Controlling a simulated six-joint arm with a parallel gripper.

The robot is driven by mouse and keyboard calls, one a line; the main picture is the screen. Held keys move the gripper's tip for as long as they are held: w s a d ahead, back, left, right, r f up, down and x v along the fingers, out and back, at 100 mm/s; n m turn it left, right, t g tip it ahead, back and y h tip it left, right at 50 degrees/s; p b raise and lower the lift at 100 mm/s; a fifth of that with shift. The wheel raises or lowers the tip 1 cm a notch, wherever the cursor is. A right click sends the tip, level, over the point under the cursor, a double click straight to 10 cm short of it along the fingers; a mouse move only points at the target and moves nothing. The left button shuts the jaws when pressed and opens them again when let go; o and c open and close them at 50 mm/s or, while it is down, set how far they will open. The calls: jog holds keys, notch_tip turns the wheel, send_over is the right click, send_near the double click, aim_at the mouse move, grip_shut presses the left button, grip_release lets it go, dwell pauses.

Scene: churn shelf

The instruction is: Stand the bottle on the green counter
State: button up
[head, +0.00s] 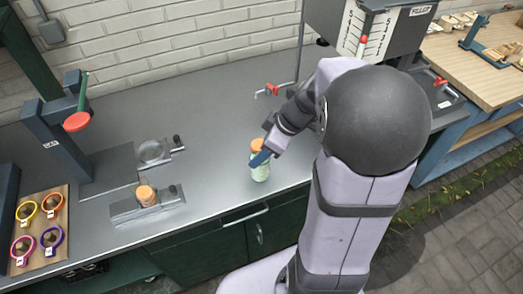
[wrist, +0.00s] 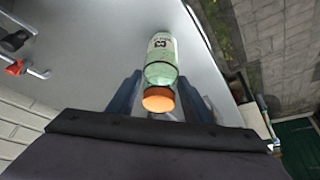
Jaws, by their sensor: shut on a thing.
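The bottle (head: 260,172) is pale green and clear with an orange cap. It looks about upright at the front part of the counter (head: 215,125), which has a grey top and dark green fronts. I cannot tell whether its base touches the top. My gripper (head: 260,158) is shut on the bottle near its neck, just below the cap. In the wrist view the bottle (wrist: 161,58) lies between the two blue fingers of my gripper (wrist: 158,94), with its label partly visible.
A small device with an orange lid (head: 146,195) and a round clamp (head: 152,152) sit left of the bottle. A blue press (head: 62,140) and a board with coloured rings (head: 40,228) stand farther left. A red-handled tap (head: 270,89) is behind. The counter between is clear.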

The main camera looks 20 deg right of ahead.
jog(key=shift+f+b, duration=0.3)
jog(key=shift+b, duration=0.25)
jog(key=o, duration=1.1)
jog(key=c, duration=0.3)
jog(key=shift+r, duration=0.15)
jog(key=shift+r+p, duration=2.7)
jog(key=shift+r, duration=1.2)
